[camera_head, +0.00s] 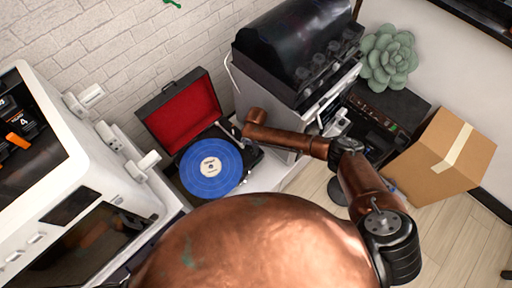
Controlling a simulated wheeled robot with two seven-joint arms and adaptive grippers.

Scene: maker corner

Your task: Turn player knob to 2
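The record player (185,132) stands with its lid open, showing a red lining, on the white surface left of centre. A blue record (211,167) with a pale label lies on its turntable. My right arm comes in from the right and its end is above the player's right rear corner. My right gripper, if it shows at all, is a small dark patch there, too small to read. The player's knob cannot be made out; the arm end covers part of that corner. My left gripper is not in view.
A grey machine with a dark hood (298,50) stands right behind the player. A white machine (75,150) fills the left side. A cardboard box (440,155) and a green succulent (388,57) are at the right. Pale wood floor (318,190) shows between.

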